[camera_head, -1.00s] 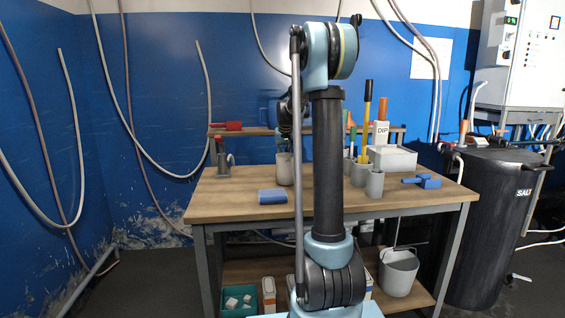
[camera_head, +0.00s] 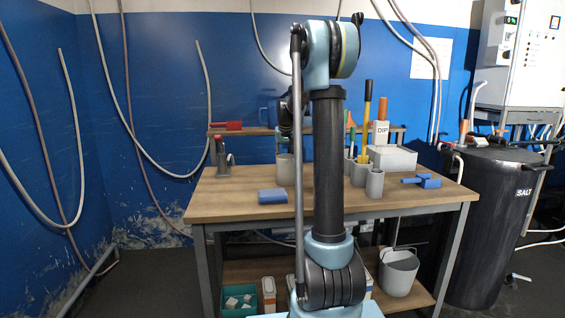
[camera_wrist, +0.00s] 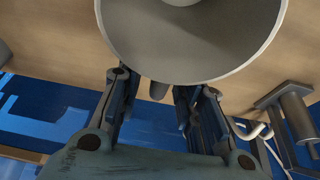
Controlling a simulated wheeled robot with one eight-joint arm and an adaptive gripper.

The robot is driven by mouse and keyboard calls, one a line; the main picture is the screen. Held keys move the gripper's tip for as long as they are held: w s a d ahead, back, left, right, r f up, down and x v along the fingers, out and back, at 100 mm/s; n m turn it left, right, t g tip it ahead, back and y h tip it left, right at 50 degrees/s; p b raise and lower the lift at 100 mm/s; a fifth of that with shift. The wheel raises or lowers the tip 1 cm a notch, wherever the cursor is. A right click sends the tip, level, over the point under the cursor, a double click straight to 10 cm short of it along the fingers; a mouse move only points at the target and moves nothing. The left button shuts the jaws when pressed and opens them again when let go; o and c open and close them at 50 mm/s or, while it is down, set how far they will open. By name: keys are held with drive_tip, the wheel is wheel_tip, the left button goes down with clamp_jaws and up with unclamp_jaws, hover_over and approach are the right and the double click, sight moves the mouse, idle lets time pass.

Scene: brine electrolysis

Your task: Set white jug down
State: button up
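The white jug (camera_head: 285,169) stands upright on the wooden workbench (camera_head: 240,203), partly hidden behind my arm. In the wrist view the jug (camera_wrist: 250,62) fills the top, with its round rim and pale grey inside showing. In the head view my gripper is mostly hidden behind my arm, just above the jug.
A blue block (camera_head: 272,196) lies on the bench in front of the jug. A metal clamp-like stand (camera_head: 222,155) is at the back left. Grey cups (camera_head: 374,184), a white box (camera_head: 395,159) and a blue tool (camera_head: 422,181) are to the right. The bench's left front is clear.

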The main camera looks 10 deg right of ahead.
drive_tip(key=v, duration=1.1)
drive_tip(key=s+f, duration=0.3)
drive_tip(key=s, duration=1.1)
drive_tip(key=s+f, duration=0.7)
drive_tip(key=s, duration=0.4)
drive_tip(key=s+f+g, duration=0.1)
drive_tip(key=s+f, duration=0.6)
drive_tip(key=s, duration=0.4)
drive_tip(key=s+f+g, duration=0.1)
drive_tip(key=s+f, duration=0.6)
drive_tip(key=s, duration=0.4)
drive_tip(key=shift+s+f, duration=0.2)
drive_tip(key=shift+f, duration=0.1)
drive_tip(key=shift+a, duration=0.1)
drive_tip(key=shift+w+f, duration=0.2)
drive_tip(key=shift+w, duration=0.3)
